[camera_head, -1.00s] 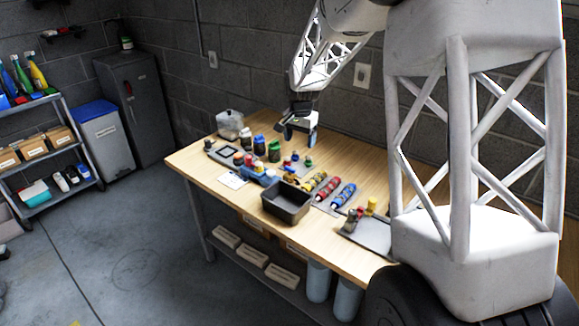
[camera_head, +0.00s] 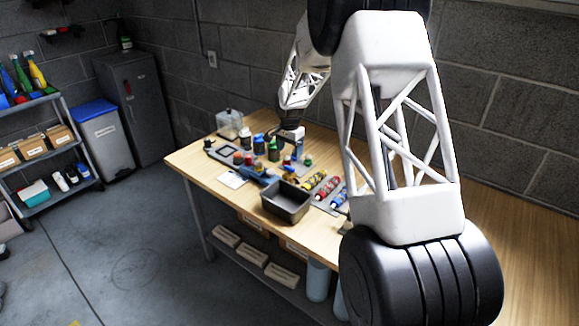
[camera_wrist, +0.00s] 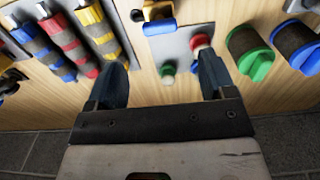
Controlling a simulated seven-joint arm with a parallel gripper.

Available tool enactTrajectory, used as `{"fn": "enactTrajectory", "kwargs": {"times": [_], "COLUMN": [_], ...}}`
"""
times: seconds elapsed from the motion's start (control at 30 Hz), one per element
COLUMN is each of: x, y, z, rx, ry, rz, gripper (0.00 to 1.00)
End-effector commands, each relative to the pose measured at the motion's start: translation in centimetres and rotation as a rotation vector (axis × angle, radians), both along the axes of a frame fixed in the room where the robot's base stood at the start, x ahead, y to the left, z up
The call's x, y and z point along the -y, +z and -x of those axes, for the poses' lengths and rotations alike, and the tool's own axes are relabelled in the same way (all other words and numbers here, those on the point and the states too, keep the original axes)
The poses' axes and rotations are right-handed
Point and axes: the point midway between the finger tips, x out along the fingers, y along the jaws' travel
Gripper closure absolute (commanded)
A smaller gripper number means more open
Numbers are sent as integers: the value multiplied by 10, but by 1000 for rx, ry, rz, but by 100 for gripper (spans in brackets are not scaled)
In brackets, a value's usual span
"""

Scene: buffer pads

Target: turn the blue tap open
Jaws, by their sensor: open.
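A grey plate (camera_wrist: 178,46) on the bench carries several small fittings. A blue piece (camera_wrist: 160,27), which looks like the blue tap, sits at its far edge in the wrist view, beyond my fingertips. My gripper (camera_wrist: 162,72) is open and empty, pointing at the plate. In the head view my gripper (camera_head: 291,148) is low over the bench and hides much of the plate. I cannot tell the tap's handle angle.
Jars with a green lid (camera_wrist: 257,65) and blue lid (camera_wrist: 304,60) stand right of my gripper in the wrist view. Striped cylinders (camera_wrist: 70,45) lie to the left. A dark open bin (camera_head: 287,203) stands at the front edge of the wooden bench (camera_head: 205,185).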

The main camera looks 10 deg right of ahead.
Motion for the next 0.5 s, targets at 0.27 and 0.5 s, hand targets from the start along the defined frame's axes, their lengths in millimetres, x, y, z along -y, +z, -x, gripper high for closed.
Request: {"fn": "enactTrajectory", "kwargs": {"times": [0.27, 0.5], "x": [0, 0], "y": [-3, -22], "z": [0, 0], "rx": [-1, -3], "ry": [0, 1], "rz": [1, 0], "gripper": [23, 23]}}
